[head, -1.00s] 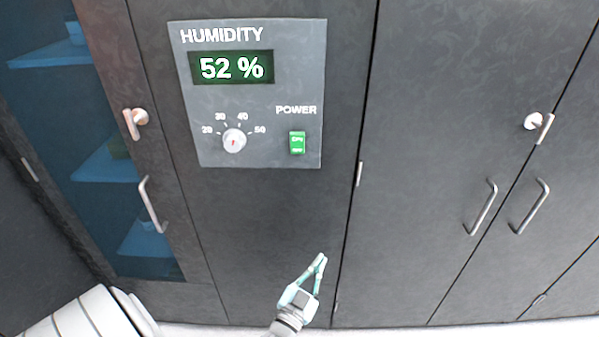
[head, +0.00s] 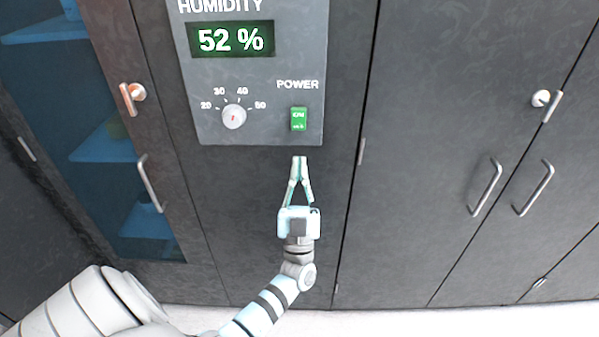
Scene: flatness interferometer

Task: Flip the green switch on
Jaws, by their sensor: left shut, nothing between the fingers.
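The green switch (head: 299,119) sits under the POWER label on the grey control panel (head: 270,87). It has small white lettering, too small to read surely, and I cannot tell which way it is tipped. My left gripper (head: 299,160) is shut and empty. Its fingertips point up and appear just below the panel's lower edge, under the switch and apart from it in the picture. My right gripper is not in view.
The panel also carries a lit display (head: 231,39) reading 52 % and a round dial (head: 233,117) left of the switch. Dark cabinet doors with handles (head: 485,188) stand to the right. A blue glass door (head: 95,130) is at the left.

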